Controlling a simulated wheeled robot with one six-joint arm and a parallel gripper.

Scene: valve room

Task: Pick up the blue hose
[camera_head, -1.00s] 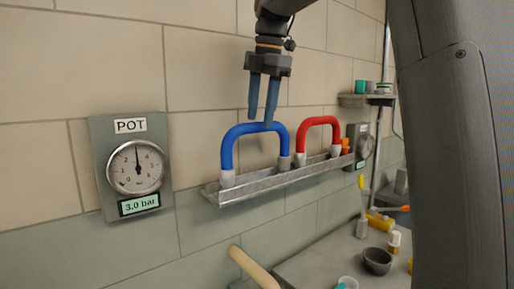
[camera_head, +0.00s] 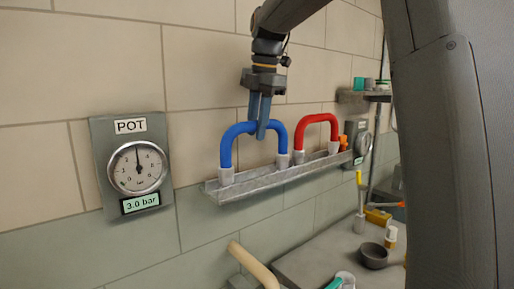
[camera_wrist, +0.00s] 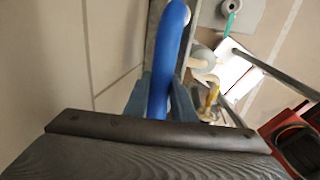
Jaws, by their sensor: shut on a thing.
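The blue hose (camera_head: 228,143) is an upside-down U with pale end fittings. It stands upright in the grey metal rack (camera_head: 245,184) on the wall. My gripper (camera_head: 259,130) points down over the top of its arch, with one finger on each side, and is shut on it. In the wrist view the blue hose (camera_wrist: 171,42) runs between the two blue-grey fingers (camera_wrist: 158,98). Its end fittings still sit at the rack in the head view.
A red hose (camera_head: 334,126) of the same shape stands just right in the rack. A gauge marked POT (camera_head: 137,167) is on the wall at left. A counter below right holds a dark bowl (camera_head: 373,256). A cream pipe (camera_head: 252,265) rises below the rack.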

